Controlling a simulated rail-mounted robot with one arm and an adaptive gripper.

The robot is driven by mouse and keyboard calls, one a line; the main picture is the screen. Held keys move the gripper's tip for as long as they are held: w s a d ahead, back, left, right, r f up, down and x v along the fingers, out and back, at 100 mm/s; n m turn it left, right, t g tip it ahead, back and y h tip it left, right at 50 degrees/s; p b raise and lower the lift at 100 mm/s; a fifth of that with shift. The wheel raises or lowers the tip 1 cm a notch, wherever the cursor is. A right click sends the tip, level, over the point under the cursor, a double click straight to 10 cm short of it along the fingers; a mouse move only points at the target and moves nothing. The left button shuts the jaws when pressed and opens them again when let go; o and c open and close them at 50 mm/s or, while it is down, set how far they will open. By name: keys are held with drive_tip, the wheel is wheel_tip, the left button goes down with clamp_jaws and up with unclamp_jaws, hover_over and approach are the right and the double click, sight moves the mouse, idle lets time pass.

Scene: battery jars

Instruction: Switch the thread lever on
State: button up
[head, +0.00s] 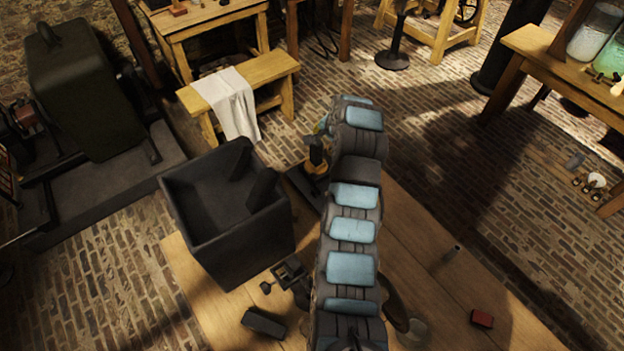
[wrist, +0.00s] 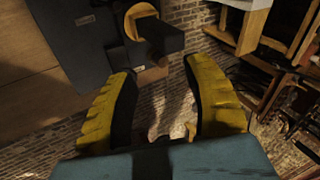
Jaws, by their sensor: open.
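In the wrist view, a dark block-shaped handle (wrist: 165,36) stands out from a round brass-coloured collar (wrist: 138,15) on a dark plate (wrist: 80,45). It looks like the thread lever, but no on or off mark is legible. My gripper (wrist: 158,68) is open, with yellow fingers and dark inner pads. The handle shows just past the fingertips, near the gap between them; I see no contact. In the head view, my arm partly covers this device, whose dark handle (head: 316,151) shows left of the arm. The fingers are mostly hidden there.
A large dark open box (head: 205,225) stands on the wooden table (head: 430,230), close left of my arm. A small dark block (head: 263,322) and a red block (head: 482,318) lie nearer the front. A bench with a white cloth (head: 232,103) stands beyond.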

drive_tip(key=s+r+g+b, duration=0.1)
drive_tip(key=s+g+b, duration=0.1)
drive_tip(key=s+g, duration=0.15)
hover_over(314, 174)
drive_tip(key=s+d, duration=0.1)
wheel_tip(314, 174, down, 11)
drive_tip(key=shift+s, duration=0.15)
drive_tip(key=shift+x, duration=1.4)
drive_tip(key=shift+b+x, duration=1.15)
drive_tip(key=shift+x, duration=0.3)
clamp_jaws()
